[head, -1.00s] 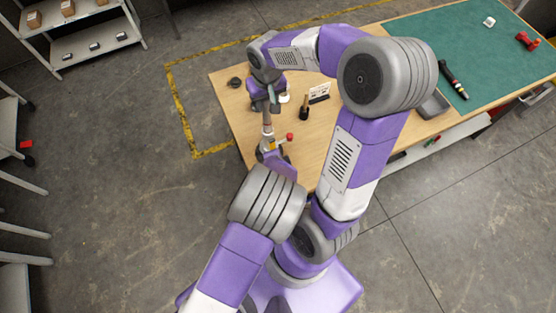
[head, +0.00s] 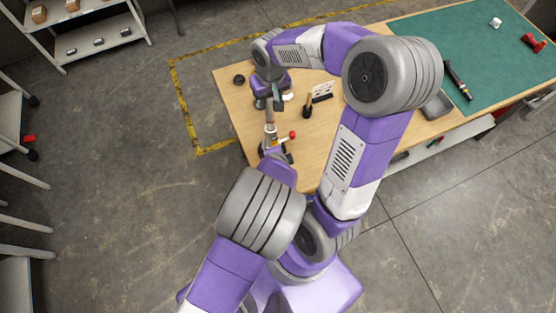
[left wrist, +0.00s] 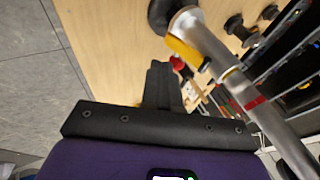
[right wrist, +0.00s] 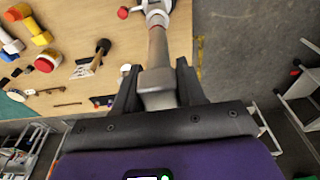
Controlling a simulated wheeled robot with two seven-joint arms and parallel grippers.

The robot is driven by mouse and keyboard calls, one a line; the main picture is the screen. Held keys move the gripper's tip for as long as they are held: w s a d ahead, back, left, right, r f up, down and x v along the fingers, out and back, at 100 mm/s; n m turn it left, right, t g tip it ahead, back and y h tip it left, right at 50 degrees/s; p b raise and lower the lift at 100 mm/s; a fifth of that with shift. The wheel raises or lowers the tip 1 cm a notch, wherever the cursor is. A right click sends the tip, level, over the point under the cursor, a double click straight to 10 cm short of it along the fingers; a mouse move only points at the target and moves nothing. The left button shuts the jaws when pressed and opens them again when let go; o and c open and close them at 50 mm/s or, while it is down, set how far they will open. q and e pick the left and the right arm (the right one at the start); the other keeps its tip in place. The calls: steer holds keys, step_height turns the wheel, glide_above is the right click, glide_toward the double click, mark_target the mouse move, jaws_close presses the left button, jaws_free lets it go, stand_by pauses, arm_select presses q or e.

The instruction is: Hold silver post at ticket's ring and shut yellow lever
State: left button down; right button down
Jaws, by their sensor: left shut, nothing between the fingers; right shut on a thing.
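The silver post (head: 270,124) stands at the table's near left corner. My right gripper (right wrist: 157,88) is shut on its upper part, with a finger on each side; it also shows in the head view (head: 272,100). The yellow lever (left wrist: 185,52) lies close along the post's lower part, near its dark base. A red band (left wrist: 254,103) circles the post higher up. I cannot make out a ticket on the post. My left gripper (left wrist: 163,72) is shut and empty, its tips close to the lever; whether they touch is unclear.
A red knob (head: 292,134) sticks out beside the post's base. Free floor lies left of the table.

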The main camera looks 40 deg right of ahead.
arm_select(q)
steer(key=v, duration=0.8)
arm_select(e)
steer(key=c, duration=0.6)
jaws_free()
steer(key=r, duration=0.4)
steer(key=s+r, duration=0.1)
steer(key=r, duration=0.7)
steer(key=shift+s+a, duration=0.25)
steer(key=shift+s, duration=0.1)
